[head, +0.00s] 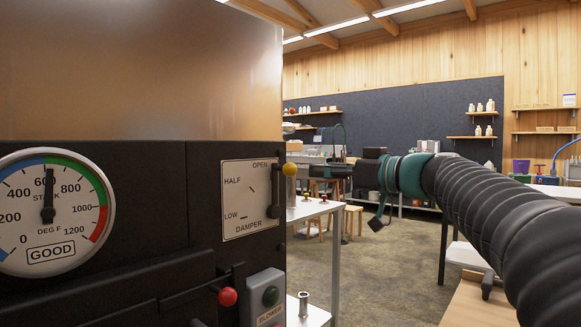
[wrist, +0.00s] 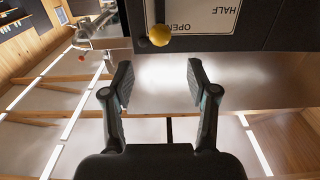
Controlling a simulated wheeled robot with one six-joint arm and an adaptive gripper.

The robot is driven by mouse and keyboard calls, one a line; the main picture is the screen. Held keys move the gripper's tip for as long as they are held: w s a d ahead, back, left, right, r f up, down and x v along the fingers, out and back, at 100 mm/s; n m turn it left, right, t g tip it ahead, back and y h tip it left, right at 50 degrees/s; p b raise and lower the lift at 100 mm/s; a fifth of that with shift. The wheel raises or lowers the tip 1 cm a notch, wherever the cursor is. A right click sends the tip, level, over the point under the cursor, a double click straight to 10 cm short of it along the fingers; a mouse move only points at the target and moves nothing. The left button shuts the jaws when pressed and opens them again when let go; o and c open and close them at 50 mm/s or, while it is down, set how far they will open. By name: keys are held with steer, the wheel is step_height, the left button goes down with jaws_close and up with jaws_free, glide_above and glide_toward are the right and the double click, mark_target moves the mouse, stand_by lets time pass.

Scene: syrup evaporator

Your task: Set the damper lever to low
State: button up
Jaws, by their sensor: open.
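The damper lever ends in a yellow knob (head: 290,169), at the right edge of the white damper plate (head: 233,207). The plate is marked OPEN, HALF and LOW from top to bottom. The knob stands near the OPEN mark, at the plate's upper right. The wrist view shows the scene upside down, with the yellow knob (wrist: 159,35) beside the damper plate (wrist: 207,15). My gripper (wrist: 159,82) is open and empty, its two fingers spread, with the knob beyond the fingertips and roughly centred between them. In the head view my gripper (head: 333,171) is to the knob's right, not visibly touching it.
A round stack gauge (head: 48,210) is on the dark panel at left. Below the plate are a red knob (head: 228,297) and a blower switch box (head: 267,295). A light-topped table (head: 312,209) with small items stands behind. Open floor (head: 388,265) shows at centre.

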mark_target(295, 167)
steer(key=p+x, duration=0.2)
steer(key=x, duration=0.8)
steer(key=shift+w+a, duration=0.15)
steer(key=shift+a, duration=0.05)
jaws_close()
